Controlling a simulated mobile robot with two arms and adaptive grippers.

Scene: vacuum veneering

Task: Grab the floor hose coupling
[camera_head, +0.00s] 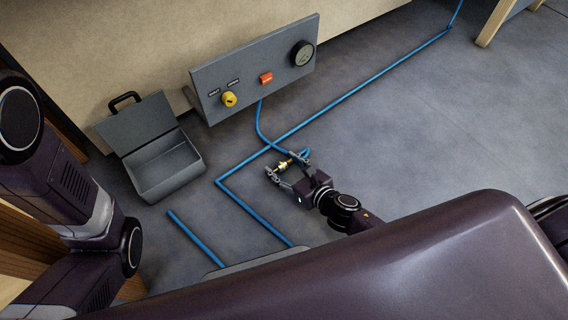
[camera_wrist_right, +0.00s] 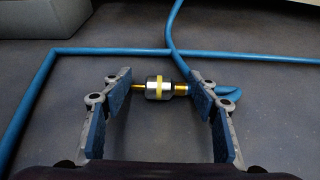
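The floor hose coupling (camera_head: 284,164) is a small metal and brass piece on the end of a blue hose, low over the grey floor. In the right wrist view the coupling (camera_wrist_right: 158,88) is a silver cylinder with a yellow band and brass ends, lying crosswise between my fingertips. My right gripper (camera_head: 286,167) is open around it, and in the wrist view the gripper (camera_wrist_right: 157,90) shows a gap at the left finger. The right finger is close to the hose end; I cannot tell if it touches. My left gripper is out of view; only the left arm shows.
A grey panel (camera_head: 217,88) with a yellow knob (camera_head: 229,99), a red switch (camera_head: 266,78) and a black gauge (camera_head: 302,53) stands behind. An open grey case (camera_head: 170,180) is at left. A blue hose (camera_head: 330,111) crosses the floor.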

